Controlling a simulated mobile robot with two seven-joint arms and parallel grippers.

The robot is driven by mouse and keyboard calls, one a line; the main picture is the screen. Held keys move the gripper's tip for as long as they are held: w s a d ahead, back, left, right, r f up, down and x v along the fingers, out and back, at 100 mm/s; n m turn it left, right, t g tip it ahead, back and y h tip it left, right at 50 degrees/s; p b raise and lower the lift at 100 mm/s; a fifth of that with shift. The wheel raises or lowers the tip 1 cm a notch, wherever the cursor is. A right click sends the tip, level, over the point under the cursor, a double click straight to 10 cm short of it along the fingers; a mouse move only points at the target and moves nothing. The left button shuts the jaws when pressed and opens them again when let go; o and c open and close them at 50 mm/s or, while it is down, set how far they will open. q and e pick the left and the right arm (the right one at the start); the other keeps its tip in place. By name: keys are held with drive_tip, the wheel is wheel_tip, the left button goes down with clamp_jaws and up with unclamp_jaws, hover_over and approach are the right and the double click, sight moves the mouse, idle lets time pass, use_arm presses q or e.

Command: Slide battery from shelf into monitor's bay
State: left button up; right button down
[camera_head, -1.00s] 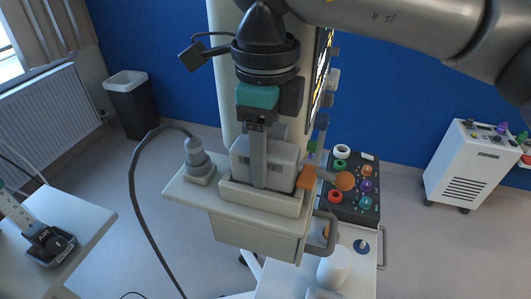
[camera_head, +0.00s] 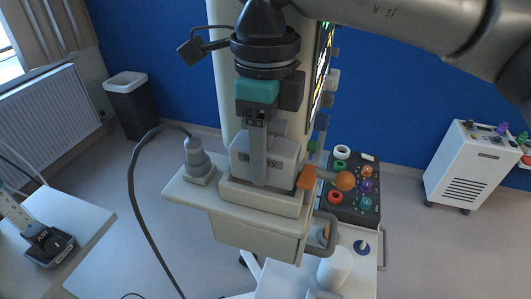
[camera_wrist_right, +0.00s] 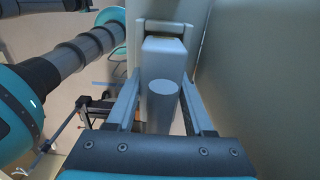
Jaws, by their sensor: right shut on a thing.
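A light grey box with dark lettering, which I take for the battery (camera_head: 280,158), sits in a shallow holder on the beige shelf (camera_head: 270,229). My right gripper (camera_head: 257,178) comes down from above, with a grey finger in front of the box. In the right wrist view, my right gripper (camera_wrist_right: 161,103) has a finger on each side of a grey block with a round grip, apparently the battery (camera_wrist_right: 163,95), and is shut on it. A grey frame (camera_wrist_right: 165,28) stands just beyond the block; I cannot tell whether they touch. The monitor (camera_head: 322,75) shows edge-on, its bay not clear. My left gripper is out of view.
A grey plug-like piece (camera_head: 198,160) with a dark cable stands left on the shelf. An orange lever (camera_head: 308,176) is close at the right. A side table (camera_head: 85,222) is at left.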

drive_tip(key=shift+r+b, duration=0.1)
drive_tip(key=shift+b, duration=0.4)
idle(1.3)
drive_tip(key=shift+f+b, duration=0.8)
idle(0.3)
drive_tip(key=shift+r, duration=0.1)
drive_tip(key=shift+r+p, duration=0.4)
drive_tip(key=shift+r, duration=0.35)
drive_tip(key=shift+c, duration=1)
unclamp_jaws()
drive_tip(key=shift+f, duration=0.1)
